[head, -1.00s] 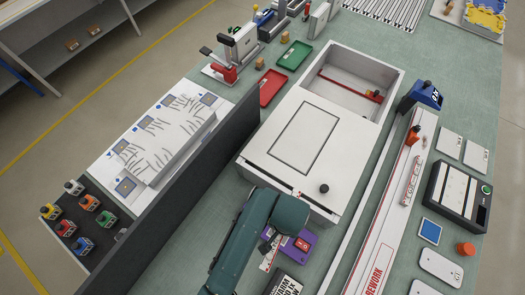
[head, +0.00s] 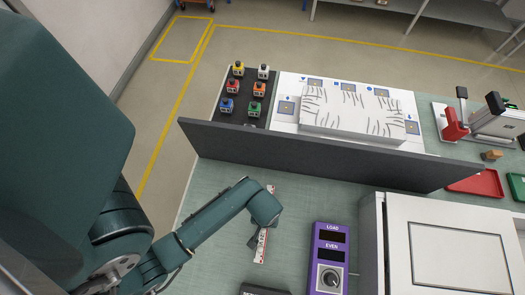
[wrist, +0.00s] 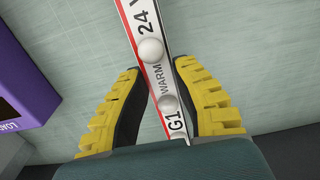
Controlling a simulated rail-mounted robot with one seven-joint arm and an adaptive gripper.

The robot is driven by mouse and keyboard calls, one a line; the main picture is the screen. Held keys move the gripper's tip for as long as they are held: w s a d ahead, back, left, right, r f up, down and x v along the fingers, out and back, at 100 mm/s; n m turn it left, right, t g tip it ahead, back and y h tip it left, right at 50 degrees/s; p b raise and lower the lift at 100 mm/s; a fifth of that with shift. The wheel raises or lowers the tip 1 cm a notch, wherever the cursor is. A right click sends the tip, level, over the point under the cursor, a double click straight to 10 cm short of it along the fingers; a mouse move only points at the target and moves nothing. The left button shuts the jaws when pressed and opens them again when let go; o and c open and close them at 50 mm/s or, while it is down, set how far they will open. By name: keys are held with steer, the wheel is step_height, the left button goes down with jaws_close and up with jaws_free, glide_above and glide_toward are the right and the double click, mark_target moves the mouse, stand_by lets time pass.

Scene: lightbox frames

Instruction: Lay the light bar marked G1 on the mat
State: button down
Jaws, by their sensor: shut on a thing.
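The light bar marked G1 (wrist: 177,128) is a narrow white strip with a red edge, round pale domes and the prints "24 V" and "WARM". My gripper (wrist: 160,82), with yellow ribbed fingers, is shut on it near its G1 end. In the head view the bar (head: 266,222) shows beside the end of my arm, over the green bench top; my gripper (head: 254,238) is partly hidden there. I cannot tell if the bar touches the bench. No surface plainly reads as the mat; the dark pad (head: 232,119) at the far left is one dark flat area.
A long dark upright panel (head: 320,157) stands beyond my gripper. Behind it are coloured blocks and a white crumpled-looking slab (head: 355,112). A purple box with a knob (head: 329,240) stands right of the bar, beside a white cabinet (head: 440,255).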

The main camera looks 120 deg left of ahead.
steer(key=shift+f, duration=1.75)
steer(key=shift+f, duration=0.1)
steer(key=c, duration=0.9)
jaws_free()
steer(key=shift+c, duration=0.2)
